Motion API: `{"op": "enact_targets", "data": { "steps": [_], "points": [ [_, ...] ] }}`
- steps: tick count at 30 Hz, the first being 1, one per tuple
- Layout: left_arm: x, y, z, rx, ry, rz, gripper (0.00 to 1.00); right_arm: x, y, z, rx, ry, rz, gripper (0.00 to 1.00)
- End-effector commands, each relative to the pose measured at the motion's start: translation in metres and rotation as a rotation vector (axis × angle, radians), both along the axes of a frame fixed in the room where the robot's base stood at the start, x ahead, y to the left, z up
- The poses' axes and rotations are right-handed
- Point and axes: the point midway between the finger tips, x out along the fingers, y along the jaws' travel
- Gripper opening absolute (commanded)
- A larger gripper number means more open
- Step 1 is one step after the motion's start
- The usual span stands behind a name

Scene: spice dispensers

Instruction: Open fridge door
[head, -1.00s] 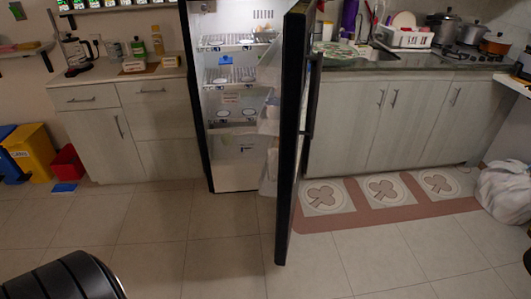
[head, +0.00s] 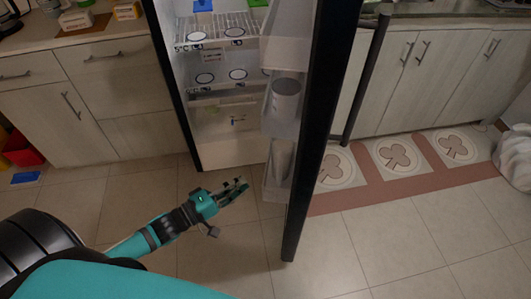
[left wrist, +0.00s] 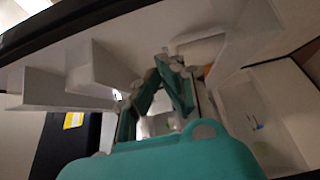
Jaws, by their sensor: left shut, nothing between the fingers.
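The fridge door (head: 320,130) stands swung out from the fridge, its dark edge towards me and its inner shelves facing left. The fridge body (head: 227,154) is open, with wire racks and a lit interior showing. My left gripper (head: 242,186) is shut and empty, in front of the fridge opening and left of the door's inner side, apart from the door edge. In the left wrist view its fingers (left wrist: 165,62) come together below the white door shelves (left wrist: 90,72). The door's outer face is mostly hidden. My right gripper is out of view.
A grey cylinder (head: 285,100) stands in a door shelf. Pale cabinets (head: 75,95) are on the left, and more cabinets (head: 420,80) are on the right. A patterned mat (head: 398,162) lies right of the door. The tiled floor in front is clear.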

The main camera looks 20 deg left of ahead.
Motion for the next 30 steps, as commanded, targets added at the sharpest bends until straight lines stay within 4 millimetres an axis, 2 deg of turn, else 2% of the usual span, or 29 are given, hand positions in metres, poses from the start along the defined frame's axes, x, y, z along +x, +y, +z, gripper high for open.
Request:
{"op": "enact_targets", "data": {
  "steps": [5,9,17,21,24,30],
  "points": [
    [0.016,-0.010,0.002,-0.007,-0.003,-0.002,0.00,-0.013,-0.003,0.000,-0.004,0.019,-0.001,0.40],
    [0.041,-0.024,0.003,-0.007,-0.005,-0.001,0.00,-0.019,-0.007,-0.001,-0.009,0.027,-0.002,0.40],
    [0.089,-0.051,0.002,-0.004,-0.003,0.000,0.00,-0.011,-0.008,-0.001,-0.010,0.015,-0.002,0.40],
    [0.092,-0.073,0.002,-0.007,0.000,-0.001,0.00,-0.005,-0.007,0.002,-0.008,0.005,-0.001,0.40],
    [0.094,-0.082,0.001,-0.005,0.001,-0.001,0.00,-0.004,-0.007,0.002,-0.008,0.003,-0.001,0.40],
    [0.096,-0.089,0.000,-0.002,0.002,-0.001,0.00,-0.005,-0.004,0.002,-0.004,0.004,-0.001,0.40]
  ]
}}
